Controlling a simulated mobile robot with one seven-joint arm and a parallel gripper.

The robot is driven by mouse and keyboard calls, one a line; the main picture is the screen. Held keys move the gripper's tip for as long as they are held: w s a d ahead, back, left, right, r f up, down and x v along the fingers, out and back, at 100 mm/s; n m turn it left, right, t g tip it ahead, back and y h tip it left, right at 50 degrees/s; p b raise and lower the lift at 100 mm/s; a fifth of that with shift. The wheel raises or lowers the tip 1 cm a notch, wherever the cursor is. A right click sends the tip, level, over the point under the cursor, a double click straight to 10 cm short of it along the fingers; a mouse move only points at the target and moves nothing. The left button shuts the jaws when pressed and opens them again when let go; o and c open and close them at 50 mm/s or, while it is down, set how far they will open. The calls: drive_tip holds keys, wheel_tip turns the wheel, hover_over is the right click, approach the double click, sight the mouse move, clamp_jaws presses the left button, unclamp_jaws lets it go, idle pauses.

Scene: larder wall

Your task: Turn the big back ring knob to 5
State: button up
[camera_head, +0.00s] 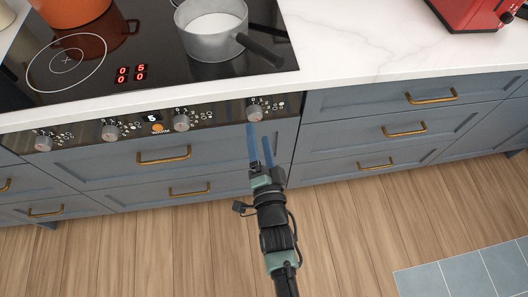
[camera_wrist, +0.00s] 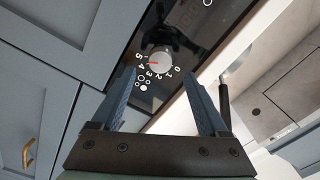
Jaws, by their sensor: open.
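The rightmost control knob (camera_head: 255,113) is a round grey knob on the black oven panel. In the wrist view the knob (camera_wrist: 160,62) has a red mark pointing left, between the 4 and the 5 of its printed scale. Dots beside the scale mark its ring, but I cannot tell for sure which ring. The red cooktop display (camera_head: 131,73) reads 0 5 above 0 0. My gripper (camera_head: 257,136) is open and empty just in front of this knob. In the wrist view its blue fingers (camera_wrist: 160,78) stand apart, the knob showing beyond their tips.
Further knobs (camera_head: 182,122) sit along the panel to the left. A grey pot (camera_head: 212,30) with a dark handle stands on the cooktop; an orange pot (camera_head: 70,8) is at far left. Drawers with brass handles (camera_head: 164,155) lie below. The worktop at right is clear up to a red appliance (camera_head: 478,12).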

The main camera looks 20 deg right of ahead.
drive_tip(key=v, duration=0.7)
drive_tip(key=shift+s, duration=0.3)
drive_tip(key=shift+w+a+r, duration=0.1)
drive_tip(key=shift+r, duration=0.1)
